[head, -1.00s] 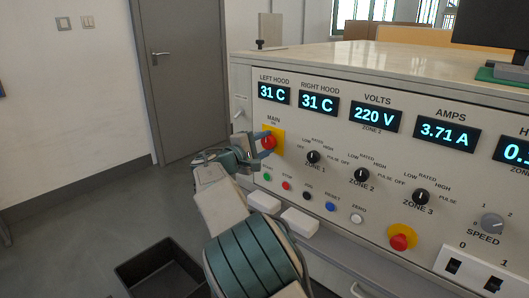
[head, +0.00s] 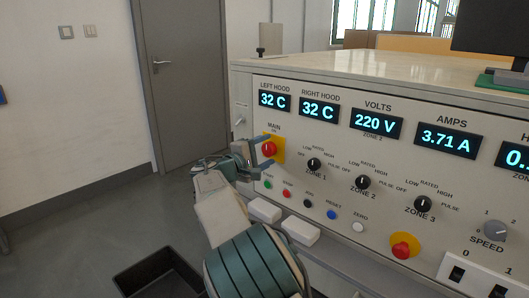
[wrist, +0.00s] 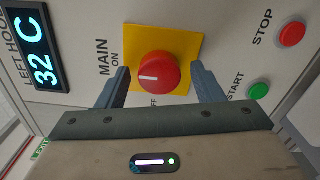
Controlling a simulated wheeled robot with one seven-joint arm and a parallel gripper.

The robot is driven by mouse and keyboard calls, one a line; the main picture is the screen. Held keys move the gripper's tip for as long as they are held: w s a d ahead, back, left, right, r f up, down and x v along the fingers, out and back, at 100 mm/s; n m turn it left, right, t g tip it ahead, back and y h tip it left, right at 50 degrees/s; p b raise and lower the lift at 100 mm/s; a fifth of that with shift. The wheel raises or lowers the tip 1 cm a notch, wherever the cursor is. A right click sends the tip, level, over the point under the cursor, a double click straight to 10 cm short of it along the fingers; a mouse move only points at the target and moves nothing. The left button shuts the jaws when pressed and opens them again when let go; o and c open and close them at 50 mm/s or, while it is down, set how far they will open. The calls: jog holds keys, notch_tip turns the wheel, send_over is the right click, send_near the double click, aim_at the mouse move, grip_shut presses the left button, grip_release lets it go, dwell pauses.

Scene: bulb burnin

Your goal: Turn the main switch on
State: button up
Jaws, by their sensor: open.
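The main switch is a red round knob (head: 269,149) on a yellow plate (head: 278,157) at the left of the panel, under the word MAIN. In the wrist view the knob (wrist: 158,72) carries a white mark that points toward the ON label; an OFF label is partly hidden below. My gripper (head: 257,157) is open and empty in front of the switch. In the wrist view its fingers (wrist: 160,88) are on either side of the knob, apart from it.
Lit displays show 32 C twice, 220 V (head: 376,122) and 3.71 A. Zone knobs (head: 314,164) are right of the switch; green START (wrist: 259,91) and red STOP (wrist: 292,34) buttons are close by. A black bin (head: 160,273) stands on the floor.

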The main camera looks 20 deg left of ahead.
jog(key=p+v, duration=0.1)
jog(key=v, duration=1.3)
jog(key=shift+w, duration=0.15)
